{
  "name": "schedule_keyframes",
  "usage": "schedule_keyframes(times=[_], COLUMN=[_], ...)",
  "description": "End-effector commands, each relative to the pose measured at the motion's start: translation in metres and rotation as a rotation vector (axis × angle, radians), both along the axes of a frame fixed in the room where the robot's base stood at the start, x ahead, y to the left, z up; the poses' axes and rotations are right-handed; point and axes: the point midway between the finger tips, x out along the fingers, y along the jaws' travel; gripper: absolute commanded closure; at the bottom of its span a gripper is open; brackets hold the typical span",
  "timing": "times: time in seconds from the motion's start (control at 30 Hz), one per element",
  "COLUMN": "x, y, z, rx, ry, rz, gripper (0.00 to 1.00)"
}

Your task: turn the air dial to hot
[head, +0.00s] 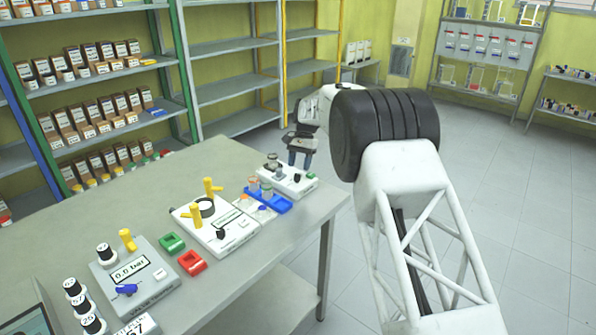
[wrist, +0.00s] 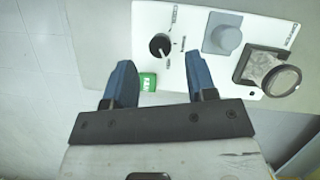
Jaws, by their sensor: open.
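A white device (head: 288,182) stands at the far end of the grey table. In the wrist view its white panel (wrist: 190,18) carries a small black dial (wrist: 160,46) with markings around it, too small to read. I take this to be the air dial; which setting it points to I cannot tell. A grey knob (wrist: 222,40) and a round, glass-like part with a dark rim (wrist: 270,76) sit to its right. My gripper (wrist: 158,66) is open and empty. Its blue fingers straddle the dial's line in the wrist view, apart from it. The gripper also shows above the device in the head view (head: 300,158).
A green label or block (wrist: 147,82) lies between the fingers in the wrist view. A blue rack (head: 268,201) and a white device with yellow handles (head: 218,232) stand nearby. Green (head: 172,242) and red (head: 191,262) blocks lie closer. Open floor lies right of the table.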

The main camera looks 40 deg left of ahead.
Motion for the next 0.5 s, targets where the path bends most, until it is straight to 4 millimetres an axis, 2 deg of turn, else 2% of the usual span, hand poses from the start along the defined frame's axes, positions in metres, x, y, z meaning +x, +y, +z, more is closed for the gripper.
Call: schedule_keyframes(times=[0.23, 0.5], x=[0.011, 0.014], y=[0.003, 0.004], z=[0.027, 0.035], rx=[0.000, 0.000], ry=[0.000, 0.000], rz=[0.000, 0.000], gripper=[0.48, 0.48])
